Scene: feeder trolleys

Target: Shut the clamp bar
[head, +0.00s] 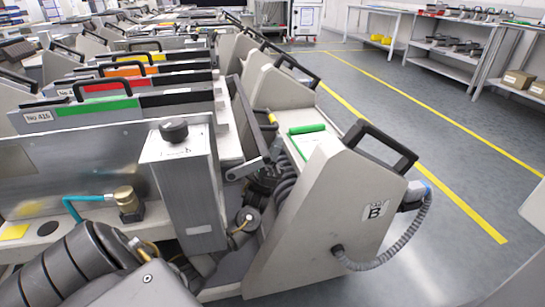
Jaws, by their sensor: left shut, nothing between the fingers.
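The clamp bar looks to be the long dark grey bar (247,122) along the right end of the near feeder trolley. It slopes down toward me and ends in a short grey link (246,169) with a round pivot. My left arm comes in from the lower left, passing low by the grey column. My left gripper (264,181) is a small dark shape just below and beside the bar's near end, shut and empty. The column and the dark hoses crowd it, so I cannot tell whether it touches the bar. My right gripper is out of view.
The grey column (186,195) with a black knob stands left of the gripper. A beige side panel (325,215) marked B, with a black handle (380,148), stands to the right. Feeders with coloured strips (96,107) fill the trolley. The floor at right is clear.

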